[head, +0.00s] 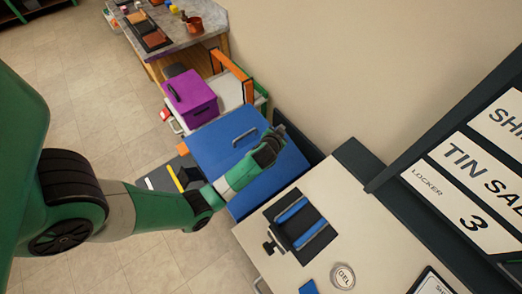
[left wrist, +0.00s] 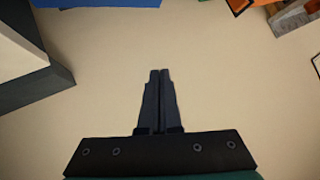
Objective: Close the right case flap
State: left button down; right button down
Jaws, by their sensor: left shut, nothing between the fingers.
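A large blue case-like box (head: 215,150) with a pale handle stands in the middle of the head view. I cannot tell which part of it, if any, is the right flap. My left gripper (head: 279,131) is over the box's right part near the wall, and its forearm crosses in front of the box. In the left wrist view the left gripper's fingers (left wrist: 157,75) are together and empty, with a plain beige surface beyond them. A blue edge (left wrist: 20,8) shows at that view's top left. My right gripper is not in view.
A cream worktop (head: 330,195) with a black and blue fixture (head: 300,220) and a round GEL tin (head: 343,275) is at the lower right. A purple box (head: 190,98) stands behind the blue box.

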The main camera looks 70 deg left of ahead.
pick_arm(q)
jog(key=s+d+f+m+y, duration=0.1)
jog(key=s+d+f+m, duration=0.15)
jog(key=s+d, duration=0.3)
jog(key=s+d+f+m, duration=0.2)
jog(key=s+d+m, duration=0.25)
jog(key=s, duration=0.25)
jog(key=shift+n, duration=0.5)
jog(key=b+x, duration=0.1)
jog(key=x, duration=0.3)
jog(key=b+x, duration=0.2)
jog(key=x, duration=0.2)
jog(key=s+f+b+x, duration=0.1)
jog(key=b+x, duration=0.1)
jog(key=x, duration=0.2)
jog(key=shift+a, duration=0.15)
jog(key=shift+s+a+f, duration=0.2)
jog(key=shift+a+f, duration=0.2)
jog(key=shift+a, duration=0.1)
